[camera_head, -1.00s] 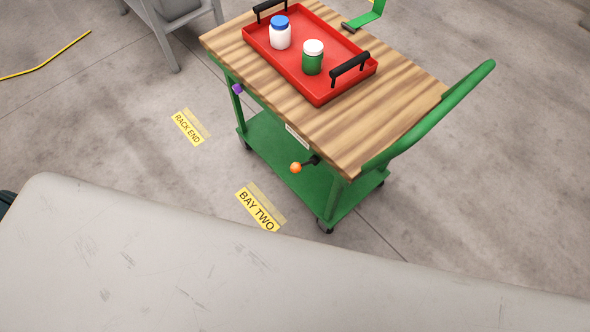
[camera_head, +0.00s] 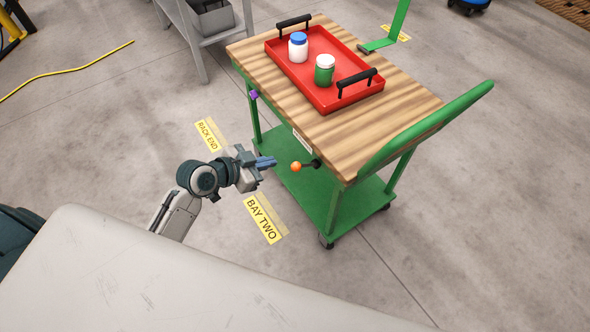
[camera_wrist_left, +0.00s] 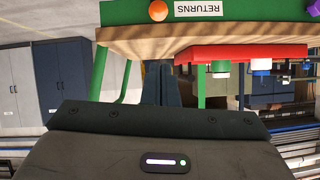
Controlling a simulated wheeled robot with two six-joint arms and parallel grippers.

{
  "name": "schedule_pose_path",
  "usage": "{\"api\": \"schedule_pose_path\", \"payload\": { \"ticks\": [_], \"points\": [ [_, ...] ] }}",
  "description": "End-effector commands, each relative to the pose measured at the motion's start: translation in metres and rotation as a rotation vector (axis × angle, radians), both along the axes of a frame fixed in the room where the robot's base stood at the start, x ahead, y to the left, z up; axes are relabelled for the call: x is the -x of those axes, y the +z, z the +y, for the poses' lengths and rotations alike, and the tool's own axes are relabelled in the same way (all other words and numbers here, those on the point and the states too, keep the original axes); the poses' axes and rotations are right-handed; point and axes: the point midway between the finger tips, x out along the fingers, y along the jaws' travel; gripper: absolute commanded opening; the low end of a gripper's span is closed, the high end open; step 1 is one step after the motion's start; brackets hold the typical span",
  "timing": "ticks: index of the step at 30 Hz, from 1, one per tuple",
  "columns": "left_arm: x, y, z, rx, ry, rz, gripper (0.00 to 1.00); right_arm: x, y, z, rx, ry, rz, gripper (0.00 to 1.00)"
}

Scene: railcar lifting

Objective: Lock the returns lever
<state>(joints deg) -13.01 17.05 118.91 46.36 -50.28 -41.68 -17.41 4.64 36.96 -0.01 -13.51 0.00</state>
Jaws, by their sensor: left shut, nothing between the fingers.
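The returns lever ends in an orange ball knob (camera_head: 296,166) on a short dark arm, on the side of the green cart (camera_head: 300,190) near its handle end. The knob also shows at the top of the left wrist view (camera_wrist_left: 158,10), beside the white RETURNS label (camera_wrist_left: 202,11). My left gripper (camera_head: 274,162) is shut and empty. In the head view its blue-grey fingers point at the knob, with a small gap in the picture. The fingers also show in the left wrist view (camera_wrist_left: 161,84), where the cart appears upside down. My right gripper is out of view.
A red tray (camera_head: 320,98) with a blue-capped white jar (camera_head: 298,47) and a green jar (camera_head: 325,70) sits on the cart's wooden top. A purple knob (camera_head: 253,95) is farther along the same side. Bare floor with yellow labels (camera_head: 262,218) lies beside the cart.

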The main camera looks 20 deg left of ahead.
Motion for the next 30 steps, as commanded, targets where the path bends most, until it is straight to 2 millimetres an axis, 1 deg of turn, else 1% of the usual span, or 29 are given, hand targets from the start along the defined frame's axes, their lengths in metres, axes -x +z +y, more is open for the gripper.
{"api": "schedule_pose_path", "payload": {
  "ticks": [1, 2, 5, 17, 23, 30],
  "points": [
    [0.001, 0.009, -0.003, -0.002, -0.018, -0.016, 0.0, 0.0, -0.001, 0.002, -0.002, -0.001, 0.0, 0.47],
    [0.002, 0.013, -0.005, -0.002, -0.025, -0.024, 0.0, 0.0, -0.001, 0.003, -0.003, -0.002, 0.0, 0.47],
    [0.004, 0.019, -0.008, -0.002, -0.04, -0.034, 0.0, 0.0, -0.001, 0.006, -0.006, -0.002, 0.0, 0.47],
    [0.001, 0.018, -0.009, -0.001, -0.037, -0.034, 0.0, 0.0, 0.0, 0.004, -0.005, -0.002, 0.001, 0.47],
    [-0.016, 0.009, -0.022, 0.004, -0.036, -0.033, 0.0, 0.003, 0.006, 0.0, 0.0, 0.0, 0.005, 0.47],
    [-0.053, -0.013, -0.049, 0.005, -0.036, -0.032, 0.0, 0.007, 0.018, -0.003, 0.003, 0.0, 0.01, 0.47]
  ]
}}
